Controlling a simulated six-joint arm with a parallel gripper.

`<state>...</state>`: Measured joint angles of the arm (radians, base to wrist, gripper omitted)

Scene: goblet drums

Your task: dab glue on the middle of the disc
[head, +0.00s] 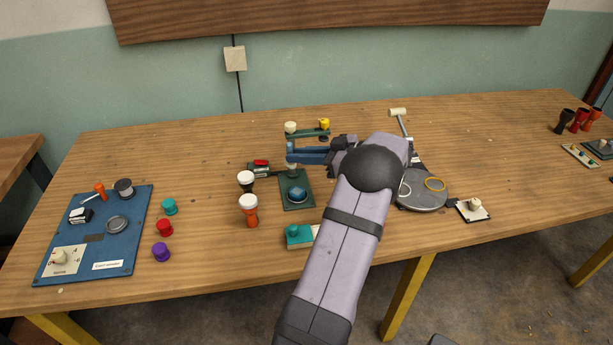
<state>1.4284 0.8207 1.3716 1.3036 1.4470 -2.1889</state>
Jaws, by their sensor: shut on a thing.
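My gripper (295,155) reaches left from the end of my grey arm, above the middle of the table. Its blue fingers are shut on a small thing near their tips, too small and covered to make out. I cannot tell which round piece is the task's disc, and no glue is discernible.
Two small goblet drums (248,209) stand left of the green plate. A blue board (126,255) with a knob and spool lies far left, beside several coloured caps (165,228). A teal block (298,236) is near the front edge. More drums (579,120) stand far right.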

